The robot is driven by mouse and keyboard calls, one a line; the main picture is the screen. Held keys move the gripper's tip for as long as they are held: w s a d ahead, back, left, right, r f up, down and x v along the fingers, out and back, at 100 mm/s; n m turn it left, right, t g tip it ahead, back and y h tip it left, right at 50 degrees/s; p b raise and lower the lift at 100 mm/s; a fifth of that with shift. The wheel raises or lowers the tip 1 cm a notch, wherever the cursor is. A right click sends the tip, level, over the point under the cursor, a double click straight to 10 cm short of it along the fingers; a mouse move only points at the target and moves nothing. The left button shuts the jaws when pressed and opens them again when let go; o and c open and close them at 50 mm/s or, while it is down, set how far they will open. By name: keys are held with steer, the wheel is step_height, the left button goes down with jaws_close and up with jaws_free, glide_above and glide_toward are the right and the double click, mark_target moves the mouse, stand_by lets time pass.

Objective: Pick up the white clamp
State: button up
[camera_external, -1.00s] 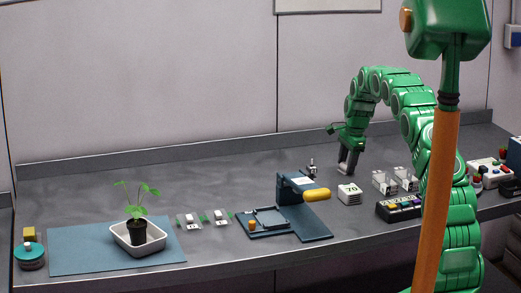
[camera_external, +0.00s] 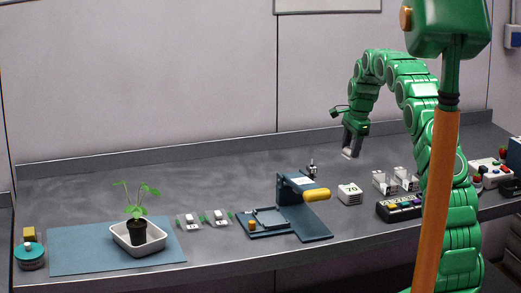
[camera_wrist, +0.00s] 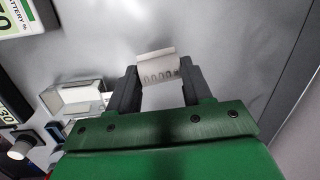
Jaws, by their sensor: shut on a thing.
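My gripper (camera_external: 351,148) is above the grey bench, towards its back right. Its two dark fingers are shut on the white clamp (camera_wrist: 158,67), a small pale piece with a row of dark marks, seen between the fingertips in the wrist view. In the outside view the white clamp (camera_external: 347,153) shows as a pale bit at the fingertips, apart from the bench top. Part of it is hidden by the fingers.
A small metal device (camera_external: 312,170) stands left of the gripper. A white block marked 70 (camera_external: 349,195) and clear holders (camera_external: 384,183) are in front. A blue stand with a yellow cylinder (camera_external: 316,195) is front left. The back left bench is clear.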

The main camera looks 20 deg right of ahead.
steer(key=s+a+r, duration=0.1)
steer(key=s+r, duration=0.5)
steer(key=s, duration=0.5)
steer(key=shift+a+r, duration=0.15)
steer(key=shift+r, duration=0.05)
